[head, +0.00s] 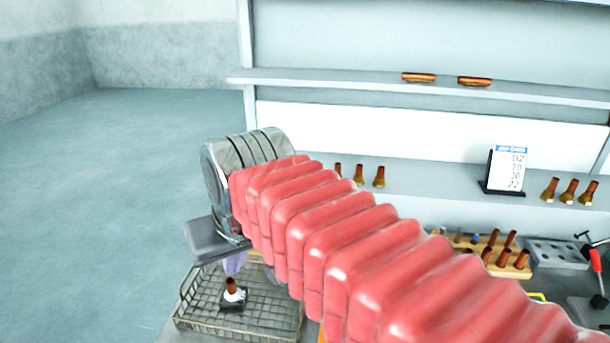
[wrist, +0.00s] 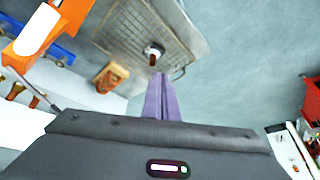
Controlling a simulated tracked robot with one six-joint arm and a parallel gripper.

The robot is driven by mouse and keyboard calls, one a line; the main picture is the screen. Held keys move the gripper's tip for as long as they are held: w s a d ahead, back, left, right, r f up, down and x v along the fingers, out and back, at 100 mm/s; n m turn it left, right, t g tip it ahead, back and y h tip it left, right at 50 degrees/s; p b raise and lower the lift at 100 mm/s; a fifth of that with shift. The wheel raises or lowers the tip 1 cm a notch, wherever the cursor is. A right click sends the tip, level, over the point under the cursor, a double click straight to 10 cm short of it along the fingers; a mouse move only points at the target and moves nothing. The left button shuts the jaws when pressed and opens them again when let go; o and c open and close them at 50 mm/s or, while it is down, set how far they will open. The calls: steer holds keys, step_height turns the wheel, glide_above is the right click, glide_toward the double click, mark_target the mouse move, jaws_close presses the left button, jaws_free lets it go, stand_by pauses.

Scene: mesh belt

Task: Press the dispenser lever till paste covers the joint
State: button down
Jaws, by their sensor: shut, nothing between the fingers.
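The joint (head: 231,290) is a short copper-brown tube with a white patch around its lower part, upright on a small dark base in the wire mesh tray (head: 181,312). The wrist view also shows the joint (wrist: 153,56), just beyond the fingertips. I cannot tell whether the white is paste. My gripper (head: 235,266) has purple fingers, shut and empty, above the tray near the joint; they show in the wrist view (wrist: 166,84). An orange and white body (wrist: 38,38) at upper left there may be the dispenser. I cannot make out its lever; my red-sleeved arm hides much of the bench.
Brown-tipped fittings (head: 359,175) and a sign card (head: 507,168) stand on the shelf. A wooden rack (head: 520,269) and a red-handled tool (head: 597,270) are at right. A red bin (wrist: 312,98) is at the wrist view's right. Open floor (head: 95,210) lies left.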

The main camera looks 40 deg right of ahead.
steer(key=w+d+r+m+g, duration=0.1)
steer(key=d+r+m, duration=0.6)
steer(key=d+r, duration=1)
steer(key=w+d, duration=0.1)
steer(key=d, duration=0.3)
steer(key=shift+d+r+m+g+h, duration=0.3)
steer(key=shift+d+r+g+h, duration=0.05)
steer(key=shift+g+h, duration=0.05)
steer(key=x, duration=0.8)
steer(key=a+x, duration=0.1)
steer(key=x, duration=0.3)
steer(key=shift+w+f, duration=0.2)
steer(key=shift+f, duration=0.2)
steer(key=shift+w+a+f, duration=0.15)
steer(key=shift+f, duration=0.3)
